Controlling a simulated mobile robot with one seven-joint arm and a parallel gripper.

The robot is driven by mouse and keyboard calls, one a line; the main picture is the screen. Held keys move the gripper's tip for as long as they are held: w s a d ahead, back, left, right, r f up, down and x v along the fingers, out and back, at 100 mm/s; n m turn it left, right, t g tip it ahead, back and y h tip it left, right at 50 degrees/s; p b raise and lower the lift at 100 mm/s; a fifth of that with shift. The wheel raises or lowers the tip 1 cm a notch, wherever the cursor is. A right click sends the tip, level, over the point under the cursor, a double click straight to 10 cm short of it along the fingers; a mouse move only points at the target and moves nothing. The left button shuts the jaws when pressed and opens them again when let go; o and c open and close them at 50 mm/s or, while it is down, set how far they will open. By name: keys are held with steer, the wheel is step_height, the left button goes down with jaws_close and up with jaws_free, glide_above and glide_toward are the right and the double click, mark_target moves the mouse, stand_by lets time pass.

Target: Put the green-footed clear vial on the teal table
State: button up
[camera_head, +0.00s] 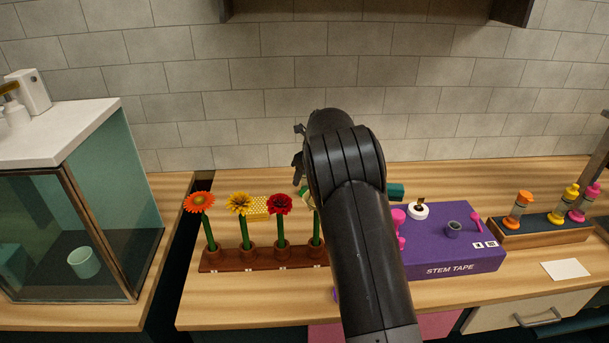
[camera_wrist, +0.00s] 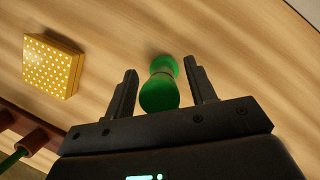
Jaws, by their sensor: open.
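The green-footed vial (camera_wrist: 160,92) stands on the wooden counter in the wrist view, with green ends and a narrower middle; its clear part is hard to make out. My gripper (camera_wrist: 160,68) is open, with one finger on each side of the vial and gaps visible at both sides. In the head view, my gripper (camera_head: 298,150) is partly hidden by my arm, and the vial is mostly or wholly hidden. A small teal surface (camera_head: 396,191) shows behind the purple box, right of my arm; I cannot tell whether it is the teal table.
A rack (camera_head: 235,258) holds several flowers, and a yellow dotted block (camera_head: 257,207) lies behind it. A purple stem tape box (camera_head: 455,262) bears small items. Orange, yellow and pink vials stand on a tray (camera_head: 540,231) at right. A glass cabinet (camera_head: 75,215) stands at left.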

steer(key=shift+r, duration=0.1)
steer(key=v, duration=1.1)
steer(key=s+d+r+n, duration=0.4)
steer(key=s+r+n, duration=0.35)
steer(key=s, duration=0.45)
steer(key=s+d+r+n+t, duration=0.1)
steer(key=s+r+n+t, duration=0.1)
steer(key=s+n, duration=1.5)
steer(key=s+f+n+h, duration=0.1)
steer(key=s+f, duration=0.2)
steer(key=s, duration=0.5)
steer(key=s+d+f+n+h, duration=0.1)
steer(key=s+f+n, duration=0.1)
steer(key=s, duration=0.7)
steer(key=shift+s+f+t, duration=0.3)
steer(key=shift+f, duration=0.1)
